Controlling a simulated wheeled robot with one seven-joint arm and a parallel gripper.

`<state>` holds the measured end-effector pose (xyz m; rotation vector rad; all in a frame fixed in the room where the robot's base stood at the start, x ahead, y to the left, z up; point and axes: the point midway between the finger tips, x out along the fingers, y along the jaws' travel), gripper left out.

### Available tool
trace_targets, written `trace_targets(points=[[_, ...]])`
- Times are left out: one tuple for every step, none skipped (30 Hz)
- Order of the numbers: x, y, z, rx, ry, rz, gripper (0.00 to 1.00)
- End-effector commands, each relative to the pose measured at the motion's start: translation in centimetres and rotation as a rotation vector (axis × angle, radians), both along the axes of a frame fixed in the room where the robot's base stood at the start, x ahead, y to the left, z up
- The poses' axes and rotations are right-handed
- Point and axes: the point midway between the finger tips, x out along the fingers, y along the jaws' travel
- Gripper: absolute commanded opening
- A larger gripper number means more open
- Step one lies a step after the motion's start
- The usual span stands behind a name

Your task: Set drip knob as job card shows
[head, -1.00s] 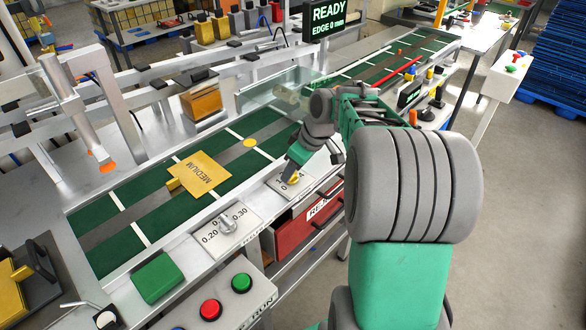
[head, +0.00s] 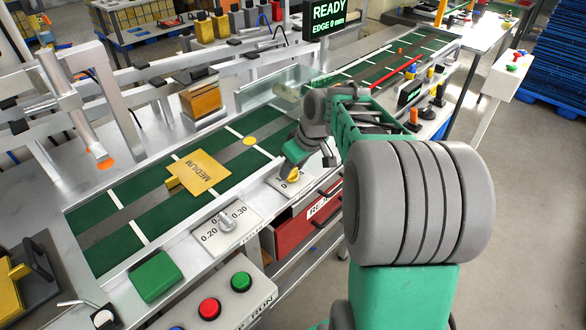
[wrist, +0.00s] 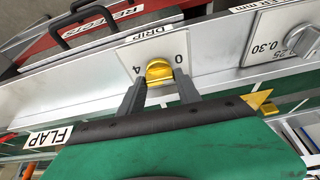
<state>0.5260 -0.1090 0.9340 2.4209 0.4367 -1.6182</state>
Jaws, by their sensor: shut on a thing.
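The yellow drip knob (wrist: 159,72) sits on a pale plate (wrist: 143,42) marked DRIP. The marks 0 and 4 show near it; its exact setting is hard to read. My gripper (wrist: 158,84) is shut on the knob, one grey finger on each side. In the head view the knob (head: 293,175) shows just under my gripper (head: 291,170), at the belt's near edge. A yellow card (head: 200,172) reading MEDIUM lies on the green belt (head: 120,245).
A grey knob (head: 227,222) marked 0.20 and 0.30 stands left of the drip plate. Red (head: 209,308) and green (head: 241,281) buttons are nearer. A red REJECTS drawer (head: 295,232) lies below the knob. A screen (head: 327,20) reads READY, EDGE 0 mm.

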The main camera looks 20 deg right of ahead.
Motion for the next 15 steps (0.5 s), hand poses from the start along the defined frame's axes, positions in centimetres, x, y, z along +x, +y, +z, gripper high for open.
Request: trace_targets(points=[[0.03, 0.16, -0.14, -0.001, -0.003, -0.034, 0.00], [0.02, 0.17, -0.12, -0.002, -0.003, -0.059, 0.00], [0.03, 0.20, -0.10, -0.002, -0.004, -0.095, 0.00], [0.03, 0.22, -0.12, -0.001, -0.003, -0.123, 0.00], [0.02, 0.25, -0.13, -0.001, -0.002, -0.150, 0.00], [0.02, 0.26, -0.12, -0.001, -0.004, -0.187, 0.00], [0.03, 0.30, -0.10, -0.001, -0.004, -0.213, 0.00], [0.03, 0.32, -0.09, -0.001, -0.003, -0.241, 0.00], [0.03, 0.31, -0.09, -0.001, -0.003, -0.278, 0.00], [0.04, 0.36, -0.08, -0.001, -0.004, -0.303, 0.00], [0.05, 0.37, -0.05, -0.001, -0.004, -0.329, 0.00], [0.04, 0.36, -0.03, -0.001, -0.003, -0.363, 0.00], [0.05, 0.40, -0.02, -0.001, -0.004, -0.387, 0.00], [0.05, 0.40, -0.02, -0.001, -0.003, -0.410, 0.00], [0.04, 0.39, -0.01, 0.000, -0.003, -0.441, 0.00]])
